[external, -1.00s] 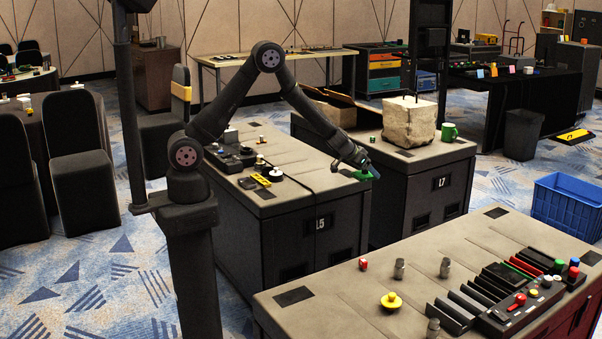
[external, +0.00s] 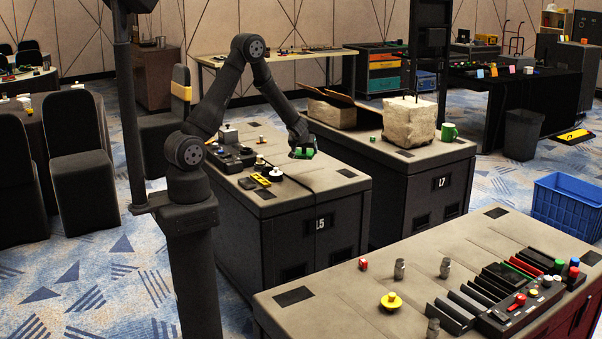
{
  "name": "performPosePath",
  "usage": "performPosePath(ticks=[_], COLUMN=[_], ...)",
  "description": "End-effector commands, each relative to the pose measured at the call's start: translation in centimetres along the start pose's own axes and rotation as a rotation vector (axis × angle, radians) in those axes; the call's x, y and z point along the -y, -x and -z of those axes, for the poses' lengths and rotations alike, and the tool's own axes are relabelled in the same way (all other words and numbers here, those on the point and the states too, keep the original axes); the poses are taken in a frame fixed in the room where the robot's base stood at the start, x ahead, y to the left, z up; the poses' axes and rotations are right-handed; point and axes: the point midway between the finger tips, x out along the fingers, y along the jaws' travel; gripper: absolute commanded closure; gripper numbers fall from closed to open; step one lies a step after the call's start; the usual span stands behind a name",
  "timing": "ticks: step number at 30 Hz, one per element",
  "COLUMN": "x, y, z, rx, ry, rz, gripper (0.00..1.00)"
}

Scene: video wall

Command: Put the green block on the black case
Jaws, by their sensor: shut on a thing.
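My gripper (external: 301,142) is shut on the green block (external: 306,154) and holds it above the back right part of the L5 cabinet top. The fingers are small and dark here, and partly hide the block. A low black case-like unit (external: 231,159) with knobs on it lies on the left of the same top, left of the block and apart from it. I cannot tell for sure whether this is the black case.
A yellow-and-black piece (external: 263,180) and a white round knob (external: 277,174) are near the unit. The L5 top (external: 325,182) is bare at its front right. An open cardboard box (external: 331,112) and a stone-like block (external: 409,122) stand on the L7 cabinet.

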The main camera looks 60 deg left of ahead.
Motion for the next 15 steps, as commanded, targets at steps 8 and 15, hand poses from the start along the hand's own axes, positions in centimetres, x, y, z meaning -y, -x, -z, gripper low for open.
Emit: performPosePath(ticks=[8, 15], x=[3.8, 6.4], y=[-5.8, -10.0], z=[0.7, 1.3], rx=[0.002, 0.001], ry=[0.001, 0.001], rz=[0.004, 0.001], gripper=[0.54, 0.54])
